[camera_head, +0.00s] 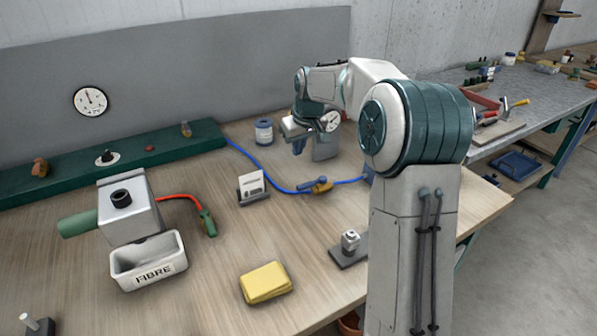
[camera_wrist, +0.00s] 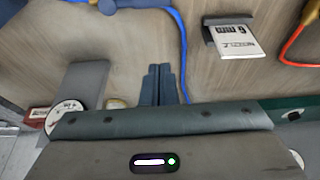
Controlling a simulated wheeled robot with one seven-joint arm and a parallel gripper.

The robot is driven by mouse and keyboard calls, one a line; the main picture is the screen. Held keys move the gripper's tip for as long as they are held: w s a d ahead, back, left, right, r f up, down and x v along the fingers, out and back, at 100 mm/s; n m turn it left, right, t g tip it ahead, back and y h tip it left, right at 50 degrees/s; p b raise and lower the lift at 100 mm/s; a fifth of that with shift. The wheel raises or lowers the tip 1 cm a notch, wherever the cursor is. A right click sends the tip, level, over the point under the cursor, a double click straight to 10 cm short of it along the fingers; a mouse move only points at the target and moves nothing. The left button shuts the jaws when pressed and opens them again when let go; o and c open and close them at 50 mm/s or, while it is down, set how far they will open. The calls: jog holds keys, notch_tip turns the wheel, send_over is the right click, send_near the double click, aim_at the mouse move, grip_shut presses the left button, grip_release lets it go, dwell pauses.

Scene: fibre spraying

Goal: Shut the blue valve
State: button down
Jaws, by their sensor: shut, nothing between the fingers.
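The blue valve (camera_head: 321,187) sits in the blue hose (camera_head: 266,172) on the bench, in the head view. It has a brass-coloured body and a blue lever, which looks roughly in line with the hose. In the wrist view, a blue part (camera_wrist: 140,3), apparently the valve's lever, is cut off by the top edge. My gripper (camera_head: 298,148) is above the bench, behind the valve in the head view and apart from it. Its two fingers (camera_wrist: 158,85) are together and empty in the wrist view.
A label card stand (camera_head: 252,188) is left of the valve. A blue-lidded jar (camera_head: 264,131) stands by the back ledge.

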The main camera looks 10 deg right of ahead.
aim_at(312, 183)
jog(key=shift+d, duration=0.3)
jog(key=p+x, duration=0.1)
jog(key=x, duration=0.9)
jog(key=shift+s, duration=0.1)
jog(key=s, duration=0.1)
jog(key=s+d, duration=0.1)
jog(key=s, duration=0.1)
jog(key=shift+r, duration=0.15)
jog(key=shift+s+p, duration=0.25)
jog(key=shift+p, duration=0.05)
jog(key=shift+s, duration=0.15)
jog(key=shift+d, duration=0.2)
